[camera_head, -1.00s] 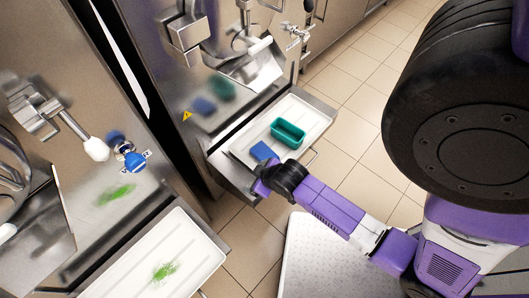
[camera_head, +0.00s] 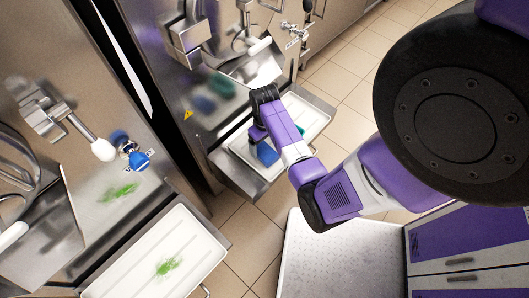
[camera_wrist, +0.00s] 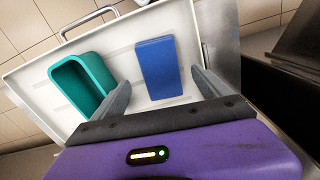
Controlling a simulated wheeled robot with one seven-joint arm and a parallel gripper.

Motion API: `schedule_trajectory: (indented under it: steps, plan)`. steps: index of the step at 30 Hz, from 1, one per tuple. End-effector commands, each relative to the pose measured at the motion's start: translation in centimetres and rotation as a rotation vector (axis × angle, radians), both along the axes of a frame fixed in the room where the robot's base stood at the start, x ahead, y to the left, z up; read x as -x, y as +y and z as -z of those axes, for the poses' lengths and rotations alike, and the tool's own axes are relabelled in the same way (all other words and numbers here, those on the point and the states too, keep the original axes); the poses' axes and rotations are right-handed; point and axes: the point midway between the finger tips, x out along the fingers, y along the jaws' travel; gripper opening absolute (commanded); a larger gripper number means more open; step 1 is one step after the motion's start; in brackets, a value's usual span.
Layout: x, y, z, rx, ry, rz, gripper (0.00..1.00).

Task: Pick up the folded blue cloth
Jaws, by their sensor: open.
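The folded blue cloth (camera_wrist: 159,68) is a flat blue rectangle lying on the white tray (camera_wrist: 30,78). In the head view, the cloth (camera_head: 266,154) shows partly, with my arm in front of the rest. My gripper (camera_wrist: 160,97) is open in the wrist view, with one grey finger on each side of the cloth's near end in the picture. Nothing is between the fingers that I can see as gripped. The height gap between fingertips and cloth cannot be told. In the head view, my gripper's fingers are hard to make out above the tray.
A teal open container (camera_wrist: 82,88) stands on the same tray, left of the cloth and close to the left finger. Another white tray (camera_head: 195,235) with a green smear is at the lower left.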

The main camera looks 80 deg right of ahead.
Motion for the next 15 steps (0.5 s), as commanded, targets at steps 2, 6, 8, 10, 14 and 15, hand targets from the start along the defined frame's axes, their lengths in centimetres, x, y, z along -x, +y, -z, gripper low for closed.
schedule_trajectory:
  steps: [2, 6, 8, 10, 14, 15]
  plan:
    - [0.0, 0.1, 1.1, -0.002, 0.001, 0.001, 0.87]
    - [0.0, 0.2, 3.2, -0.002, 0.001, 0.0, 0.87]
    - [0.0, 0.2, 3.9, -0.001, 0.001, 0.0, 0.87]
    - [0.0, 0.2, 4.4, 0.0, 0.0, 0.0, 0.87]
    - [0.0, 0.1, 4.7, 0.002, -0.001, -0.001, 0.87]
    - [0.0, 0.1, 4.7, 0.002, -0.001, -0.001, 0.87]
